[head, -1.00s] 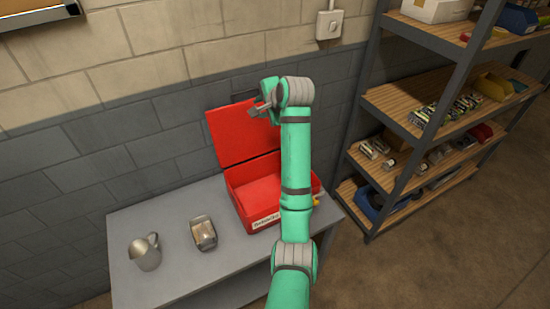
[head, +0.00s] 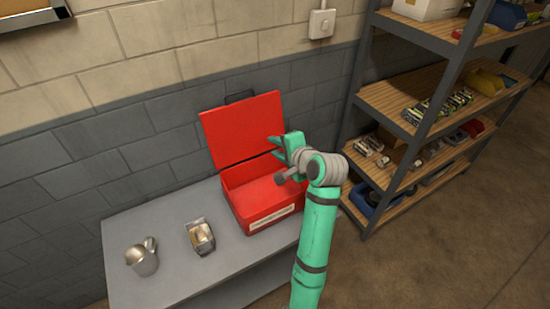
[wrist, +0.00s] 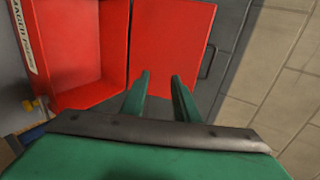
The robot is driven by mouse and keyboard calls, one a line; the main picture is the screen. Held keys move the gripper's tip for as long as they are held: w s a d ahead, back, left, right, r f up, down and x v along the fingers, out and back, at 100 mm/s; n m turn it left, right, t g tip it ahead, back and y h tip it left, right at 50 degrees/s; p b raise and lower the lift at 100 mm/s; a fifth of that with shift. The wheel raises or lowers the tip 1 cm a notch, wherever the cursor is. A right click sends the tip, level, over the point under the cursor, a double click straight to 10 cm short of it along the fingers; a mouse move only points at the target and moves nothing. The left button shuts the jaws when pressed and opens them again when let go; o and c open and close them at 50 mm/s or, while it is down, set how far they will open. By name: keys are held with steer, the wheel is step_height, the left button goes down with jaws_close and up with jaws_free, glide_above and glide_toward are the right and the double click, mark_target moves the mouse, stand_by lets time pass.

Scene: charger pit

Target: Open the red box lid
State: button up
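The red box (head: 262,222) stands on the grey table, with a white label on its front. Its red lid (head: 243,130) is raised and leans back toward the wall, with a dark handle on its far edge. The box's inside shows and looks empty. In the wrist view the box (wrist: 75,45) is at left and the lid (wrist: 172,40) lies beside it in the upper middle. My gripper (head: 274,146) is in front of the lid's right side in the head view. Its two fingers (wrist: 160,88) are apart with nothing between them.
A metal jug (head: 143,258) and a small metal tin (head: 200,237) stand on the grey table (head: 175,225) left of the box. A shelf unit (head: 420,95) with several goods stands to the right. The brick wall is close behind the lid.

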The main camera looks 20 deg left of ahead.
steer(key=shift+s+d+f, duration=0.4)
steer(key=shift+d+f, duration=0.15)
steer(key=shift+f, duration=0.1)
steer(key=shift+s+d+f, duration=0.4)
steer(key=shift+d+f, duration=0.1)
steer(key=shift+f, duration=0.1)
steer(key=s+d+f+t+h, duration=0.3)
steer(key=s+d+f, duration=0.3)
steer(key=s+f, duration=0.3)
steer(key=s+d+f+t+h, duration=0.25)
steer(key=s+d+f, duration=0.5)
steer(key=f, duration=0.45)
steer(key=s+d+n+t+h, duration=0.1)
steer(key=s+d+n+h, duration=0.35)
steer(key=s, duration=1.05)
steer(key=s+d+r+n, duration=0.1)
steer(key=s+d+r, duration=0.1)
steer(key=s+r, duration=0.2)
steer(key=s+d+r+n+t, duration=0.1)
steer(key=s+d+r+n, duration=0.1)
steer(key=s, duration=0.6)
steer(key=shift+s+r, duration=0.35)
steer(key=shift+r, duration=0.55)
